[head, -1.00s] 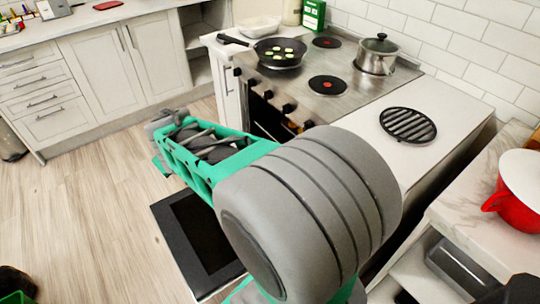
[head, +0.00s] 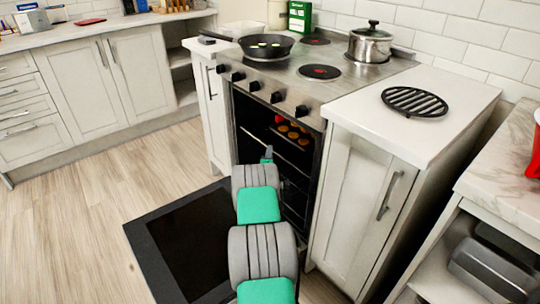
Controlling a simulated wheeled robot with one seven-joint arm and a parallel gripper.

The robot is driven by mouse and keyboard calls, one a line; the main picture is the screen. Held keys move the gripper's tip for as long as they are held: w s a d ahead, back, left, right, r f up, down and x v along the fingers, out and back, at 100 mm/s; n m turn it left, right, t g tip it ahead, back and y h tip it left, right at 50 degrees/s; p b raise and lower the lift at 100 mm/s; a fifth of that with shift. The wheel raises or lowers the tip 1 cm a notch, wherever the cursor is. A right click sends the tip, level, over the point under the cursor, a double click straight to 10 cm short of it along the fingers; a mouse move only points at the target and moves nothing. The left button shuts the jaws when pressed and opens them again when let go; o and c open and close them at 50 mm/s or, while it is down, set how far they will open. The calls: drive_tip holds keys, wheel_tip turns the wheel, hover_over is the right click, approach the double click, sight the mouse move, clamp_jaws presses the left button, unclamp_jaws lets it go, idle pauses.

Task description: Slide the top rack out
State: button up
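The oven (head: 233,115) stands open under the stovetop, its dark door (head: 165,245) folded down toward the floor. Inside, the top rack (head: 285,157) shows as a thin metal line slanting across the upper opening. Several round, orange-brown pieces of food (head: 292,131) lie inside at about the top rack's level. My arm reaches from the bottom of the picture over the open door. My gripper (head: 268,153) is small and dark at the oven mouth, close to the rack's front edge. I cannot tell whether it touches the rack, or whether its fingers are open or shut.
The cabinet (head: 355,200) borders the oven on the right. Open wooden floor (head: 100,200) lies to the left.

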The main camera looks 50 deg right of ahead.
drive_tip(key=shift+x, duration=1.15)
clamp_jaws()
idle(0.5)
